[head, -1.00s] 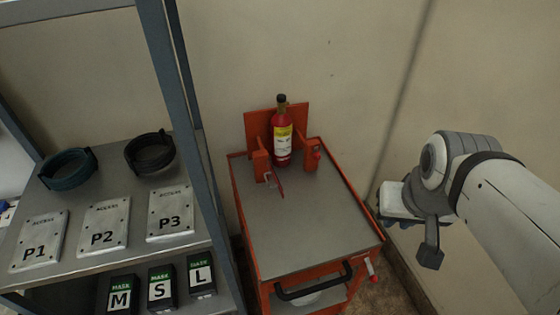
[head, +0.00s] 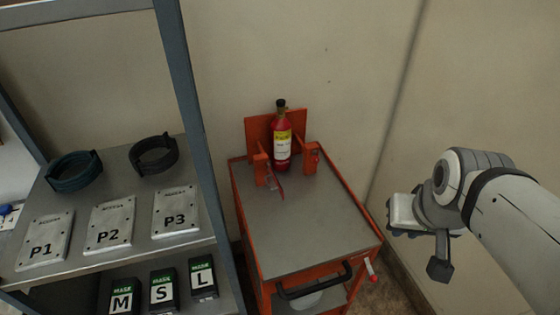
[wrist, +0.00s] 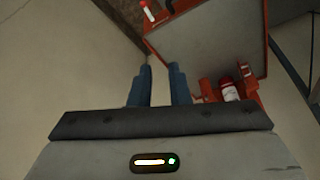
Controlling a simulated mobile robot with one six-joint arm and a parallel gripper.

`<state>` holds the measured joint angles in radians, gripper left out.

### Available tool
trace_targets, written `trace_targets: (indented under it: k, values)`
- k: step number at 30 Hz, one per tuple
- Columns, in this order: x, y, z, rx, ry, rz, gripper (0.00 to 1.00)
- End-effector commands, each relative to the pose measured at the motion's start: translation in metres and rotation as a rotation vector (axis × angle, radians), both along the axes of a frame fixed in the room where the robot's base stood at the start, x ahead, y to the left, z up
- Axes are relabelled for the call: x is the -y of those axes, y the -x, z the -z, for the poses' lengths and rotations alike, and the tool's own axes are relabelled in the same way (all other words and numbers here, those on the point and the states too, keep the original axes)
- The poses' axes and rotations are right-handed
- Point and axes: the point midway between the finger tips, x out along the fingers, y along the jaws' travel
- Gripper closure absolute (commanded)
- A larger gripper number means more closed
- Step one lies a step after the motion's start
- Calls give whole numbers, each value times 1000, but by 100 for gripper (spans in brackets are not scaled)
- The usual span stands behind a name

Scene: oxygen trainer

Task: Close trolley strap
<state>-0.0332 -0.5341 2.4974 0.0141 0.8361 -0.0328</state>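The orange trolley (head: 320,222) stands against the wall with a grey top. A red bottle with a yellow and white label (head: 282,142) stands upright at its back, between two orange posts. The strap (head: 276,183) appears as a thin red piece by the left post, pointing forward rather than across the bottle. The right post (head: 312,156) carries a small red part. My gripper (head: 391,229) is right of the trolley, apart from it. In the wrist view its two blue fingers (wrist: 163,75) are apart with nothing between them; the bottle (wrist: 229,92) shows beyond them, the strap cannot be made out.
A metal shelf (head: 95,262) at left holds plates P1, P2, P3, two dark coiled hoses and mask boxes M, S, L. Its upright (head: 190,110) stands near the trolley's left side. The trolley has a black front handle (head: 315,283). Its top is clear in front of the bottle.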

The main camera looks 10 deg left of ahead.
Motion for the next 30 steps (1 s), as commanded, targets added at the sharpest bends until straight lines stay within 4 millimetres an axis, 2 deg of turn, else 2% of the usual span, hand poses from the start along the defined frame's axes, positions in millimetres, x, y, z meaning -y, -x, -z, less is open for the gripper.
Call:
trace_targets:
  k: [1, 5, 9, 15, 18, 22, 27, 30]
  values:
    - [-11, -14, 13, 23, -5, -47, 84]
    - [-54, -66, 43, 151, -15, -228, 84]
    - [-116, -124, 81, 338, 4, -433, 84]
    - [-200, -181, 139, 607, 122, -641, 84]
    - [-239, -195, 170, 735, 219, -724, 84]
    - [-278, -201, 205, 877, 370, -804, 84]
    - [-306, -197, 233, 998, 541, -859, 84]
    - [-314, -195, 239, 1035, 599, -873, 84]
